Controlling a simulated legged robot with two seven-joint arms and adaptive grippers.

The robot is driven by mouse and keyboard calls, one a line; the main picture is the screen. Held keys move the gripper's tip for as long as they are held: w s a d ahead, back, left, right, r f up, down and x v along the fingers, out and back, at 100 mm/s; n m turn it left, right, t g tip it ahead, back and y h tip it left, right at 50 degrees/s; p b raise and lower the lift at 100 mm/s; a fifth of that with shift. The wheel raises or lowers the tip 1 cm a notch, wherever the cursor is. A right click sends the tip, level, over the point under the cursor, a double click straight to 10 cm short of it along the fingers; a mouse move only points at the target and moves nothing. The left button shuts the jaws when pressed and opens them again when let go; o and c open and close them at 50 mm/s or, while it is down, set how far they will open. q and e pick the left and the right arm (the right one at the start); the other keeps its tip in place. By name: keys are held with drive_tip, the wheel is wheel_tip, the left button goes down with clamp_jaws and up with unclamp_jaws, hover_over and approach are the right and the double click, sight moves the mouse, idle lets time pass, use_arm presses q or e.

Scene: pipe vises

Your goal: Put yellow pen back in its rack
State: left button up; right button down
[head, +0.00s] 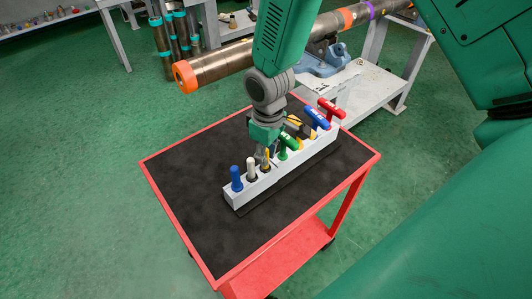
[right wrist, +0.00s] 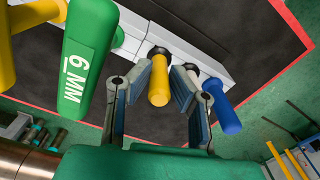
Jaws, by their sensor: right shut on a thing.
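The yellow pen (head: 266,160) stands roughly upright at the white rack (head: 290,171), between a white pen (head: 251,168) and a green-handled tool (head: 288,142). My right gripper (head: 262,154) comes down on it from above. In the right wrist view, my right gripper (right wrist: 163,88) is shut on the yellow pen (right wrist: 158,88), with a finger on each side. The rack (right wrist: 190,58) lies behind the pen there. The pen's lower end is hidden, so I cannot tell how deep it sits in a hole. My left gripper is out of view.
The rack stands on a red cart with a black top (head: 190,180). A blue pen (head: 236,178), blue (head: 317,118) and red (head: 332,108) handled tools fill other places. A pipe (head: 235,62) in a vise is behind. The cart's left side is clear.

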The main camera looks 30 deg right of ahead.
drive_tip(key=shift+f, duration=0.15)
idle(0.9)
drive_tip(key=c, duration=1.4)
unclamp_jaws()
drive_tip(key=shift+r, duration=0.2)
wheel_tip(320, 180, up, 11)
drive_tip(key=shift+d+r, duration=0.1)
drive_tip(key=shift+r, duration=0.1)
